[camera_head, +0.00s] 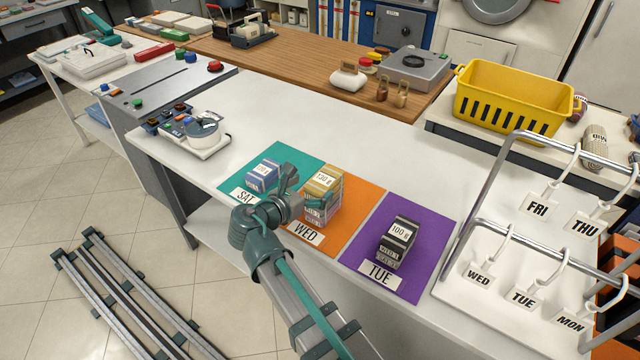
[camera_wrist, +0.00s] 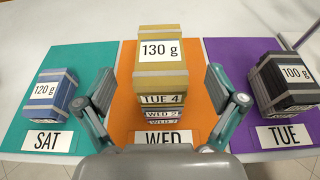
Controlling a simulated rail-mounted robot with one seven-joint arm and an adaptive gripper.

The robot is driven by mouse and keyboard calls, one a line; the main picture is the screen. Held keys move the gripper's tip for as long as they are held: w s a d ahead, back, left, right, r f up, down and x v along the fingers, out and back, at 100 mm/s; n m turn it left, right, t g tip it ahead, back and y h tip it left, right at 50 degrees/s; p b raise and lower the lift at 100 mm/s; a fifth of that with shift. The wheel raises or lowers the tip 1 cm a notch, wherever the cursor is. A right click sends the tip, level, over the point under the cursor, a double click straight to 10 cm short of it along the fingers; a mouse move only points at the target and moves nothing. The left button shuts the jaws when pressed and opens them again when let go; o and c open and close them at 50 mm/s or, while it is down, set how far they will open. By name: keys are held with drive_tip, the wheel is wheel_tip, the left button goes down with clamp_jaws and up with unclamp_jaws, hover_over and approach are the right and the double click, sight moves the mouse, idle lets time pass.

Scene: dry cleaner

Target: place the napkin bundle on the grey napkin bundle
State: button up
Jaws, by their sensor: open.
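A tan napkin bundle labelled 130 g (camera_wrist: 167,62) tops a stack on the orange WED mat (camera_wrist: 125,110). Below its label, tags read TUE 4 and WED. The stack also shows in the head view (camera_head: 325,181), partly behind my gripper. A dark grey bundle labelled 100 g (camera_wrist: 284,84) stands on the purple TUE mat (camera_wrist: 232,60); in the head view (camera_head: 401,232) more tags show on its front. A blue bundle labelled 120 g (camera_wrist: 55,91) stands on the teal SAT mat (camera_wrist: 90,62). My gripper (camera_wrist: 168,108) is open, its fingers on either side of the WED stack, apart from it.
A white rack with hanging day tags (camera_head: 535,208) stands right of the purple mat. A yellow basket (camera_head: 515,95) is behind it. A scale-like device (camera_head: 195,135) stands left of the mats. The white counter (camera_head: 330,140) behind the mats is clear.

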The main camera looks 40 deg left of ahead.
drive_tip(key=v, duration=0.6)
drive_tip(key=shift+s+b, duration=0.3)
drive_tip(key=shift+s, duration=0.1)
drive_tip(key=shift+r, duration=0.15)
